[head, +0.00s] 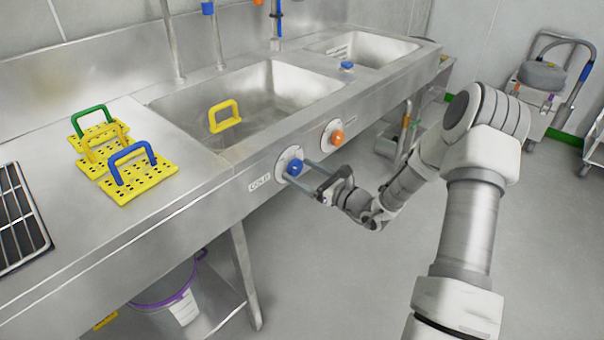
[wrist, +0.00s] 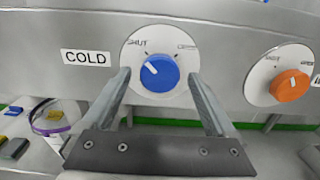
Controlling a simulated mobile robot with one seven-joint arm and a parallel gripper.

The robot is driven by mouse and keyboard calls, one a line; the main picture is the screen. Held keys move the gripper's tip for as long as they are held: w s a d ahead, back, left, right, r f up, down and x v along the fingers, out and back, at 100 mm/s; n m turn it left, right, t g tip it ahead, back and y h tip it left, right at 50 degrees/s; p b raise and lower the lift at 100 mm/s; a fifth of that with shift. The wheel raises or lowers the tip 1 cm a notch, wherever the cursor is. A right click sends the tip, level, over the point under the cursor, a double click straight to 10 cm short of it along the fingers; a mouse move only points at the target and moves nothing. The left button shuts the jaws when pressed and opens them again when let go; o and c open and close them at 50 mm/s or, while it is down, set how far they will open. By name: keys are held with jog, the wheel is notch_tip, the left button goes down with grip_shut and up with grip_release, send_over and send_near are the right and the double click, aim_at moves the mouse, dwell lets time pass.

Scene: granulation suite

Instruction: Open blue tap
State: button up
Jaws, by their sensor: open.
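The blue tap (head: 295,167) is a round knob on a pale dial on the sink unit's front panel, beside a COLD label. In the wrist view the blue knob (wrist: 160,73) has a white pointer line aimed up and left, toward the word SHUT. My gripper (head: 297,170) is at the knob from the front. In the wrist view my gripper (wrist: 158,80) is open, one finger on each side of the knob. Gaps show between fingers and knob there; contact cannot be told.
An orange knob (head: 333,137) sits right of the blue one. The sink basin (head: 255,85) is above. Yellow perforated plates with coloured handles (head: 140,178) lie on the counter left. A bucket (head: 170,290) stands below. A trolley (head: 548,85) is at the far right; open floor lies between.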

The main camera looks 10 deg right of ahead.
jog(key=shift+c, duration=0.4)
jog(key=c, duration=1.3)
jog(key=shift+r+m+p, duration=0.1)
jog(key=shift+m+p, duration=0.3)
jog(key=shift+p, duration=0.2)
jog(key=m+p, duration=0.3)
jog(key=shift+r, duration=0.15)
jog(key=m+p, duration=0.8)
jog(key=m, duration=0.1)
jog(key=shift+s+m, duration=0.1)
jog(key=shift+m, duration=0.3)
jog(key=m+p, duration=0.2)
jog(key=m, duration=0.2)
jog(key=shift+a, duration=0.1)
jog(key=shift+f+m, duration=0.2)
jog(key=shift+m, duration=0.1)
